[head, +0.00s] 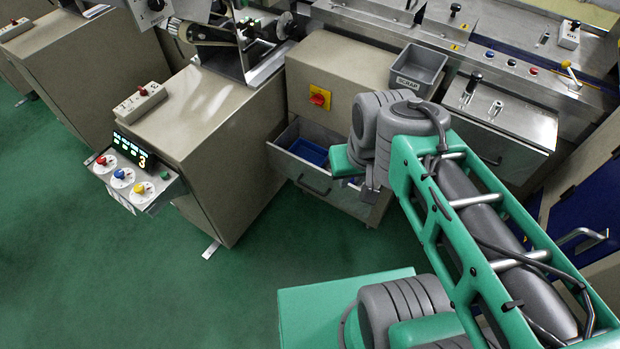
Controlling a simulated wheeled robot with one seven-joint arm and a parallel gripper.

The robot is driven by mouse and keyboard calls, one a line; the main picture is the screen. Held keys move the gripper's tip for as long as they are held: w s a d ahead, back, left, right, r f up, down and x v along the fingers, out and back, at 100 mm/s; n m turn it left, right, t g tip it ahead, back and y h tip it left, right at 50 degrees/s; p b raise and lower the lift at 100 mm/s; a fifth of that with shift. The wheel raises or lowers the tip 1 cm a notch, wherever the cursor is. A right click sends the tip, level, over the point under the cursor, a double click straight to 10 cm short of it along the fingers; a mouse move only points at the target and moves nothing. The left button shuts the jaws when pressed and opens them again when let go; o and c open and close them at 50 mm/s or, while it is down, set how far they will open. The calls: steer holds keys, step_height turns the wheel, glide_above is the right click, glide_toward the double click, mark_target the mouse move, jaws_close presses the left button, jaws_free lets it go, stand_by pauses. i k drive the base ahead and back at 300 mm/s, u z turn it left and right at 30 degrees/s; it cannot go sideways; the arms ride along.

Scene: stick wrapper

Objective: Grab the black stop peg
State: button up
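A black peg-like knob (474,82) stands upright at the left of the metal top of the cabinet right of the grey bin. A slotted metal fitting beside it shows no black knob. Another small black peg (455,9) stands farther back on the machine bed; I cannot tell for sure which is the stop peg. My gripper (371,192) hangs in front of the open drawer, lower left of both pegs and well apart from them. It is partly hidden by my wrist, and its fingers are too small to read.
The open drawer (318,178) holds a blue tray (308,152) and juts out near my gripper. A grey bin (418,68) stands on the cabinet left of the knob. A button panel (134,180) juts out at left. The green floor (235,290) is clear at lower left.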

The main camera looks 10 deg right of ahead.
mark_target(475, 76)
steer(key=u, duration=0.5)
steer(key=k, duration=0.6)
steer(key=u, duration=0.65)
steer(key=i, duration=0.9)
steer(key=z, duration=1.1)
steer(key=i, duration=0.9)
steer(key=z, duration=0.9)
